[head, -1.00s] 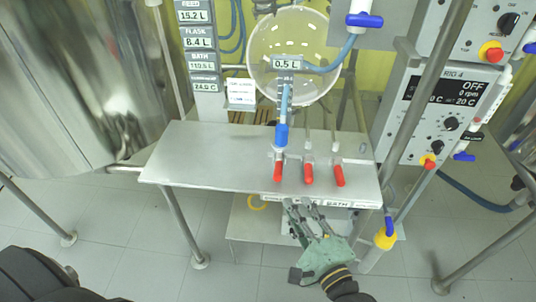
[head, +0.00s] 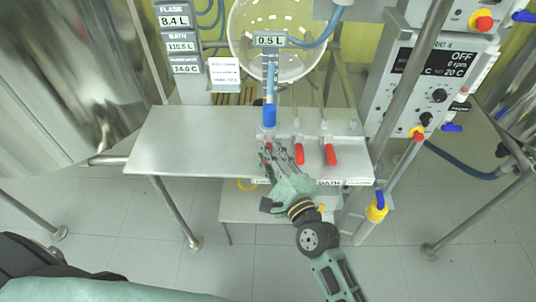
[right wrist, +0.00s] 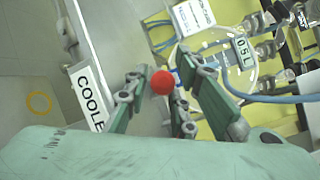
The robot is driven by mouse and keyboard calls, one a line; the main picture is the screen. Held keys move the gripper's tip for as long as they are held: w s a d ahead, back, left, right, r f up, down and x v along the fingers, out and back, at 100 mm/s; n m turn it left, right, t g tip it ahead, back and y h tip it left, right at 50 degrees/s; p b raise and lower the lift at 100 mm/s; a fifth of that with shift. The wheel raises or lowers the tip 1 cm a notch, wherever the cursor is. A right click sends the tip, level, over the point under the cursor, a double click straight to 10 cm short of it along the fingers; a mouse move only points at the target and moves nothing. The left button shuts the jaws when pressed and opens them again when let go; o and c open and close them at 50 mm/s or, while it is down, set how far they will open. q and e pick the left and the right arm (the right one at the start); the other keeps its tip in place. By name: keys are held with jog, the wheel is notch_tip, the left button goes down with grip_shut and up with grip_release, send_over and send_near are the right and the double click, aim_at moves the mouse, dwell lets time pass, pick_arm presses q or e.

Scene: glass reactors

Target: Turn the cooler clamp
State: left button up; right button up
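The cooler clamp has a red handle (head: 268,147), the leftmost of three at the bench's front edge. It is mostly hidden by my right gripper (head: 268,152) in the head view. In the right wrist view the red handle end (right wrist: 162,83) sits between the spread fingers of my right gripper (right wrist: 162,73). The fingers look open; I cannot tell whether any of them touches the handle. A white label (right wrist: 90,97) reading "COOLE", its end hidden, is on the bench edge beside it. My left gripper is not in view.
The middle red handle (head: 299,154) is close beside my right gripper, and another red handle (head: 331,155) is further right. The steel bench (head: 190,140) is bare on the left. A glass vessel (head: 283,35) hangs above, and a control panel (head: 432,85) stands at right.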

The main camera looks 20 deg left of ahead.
jog(key=shift+c, duration=0.3)
jog(key=shift+f, duration=0.1)
grip_shut()
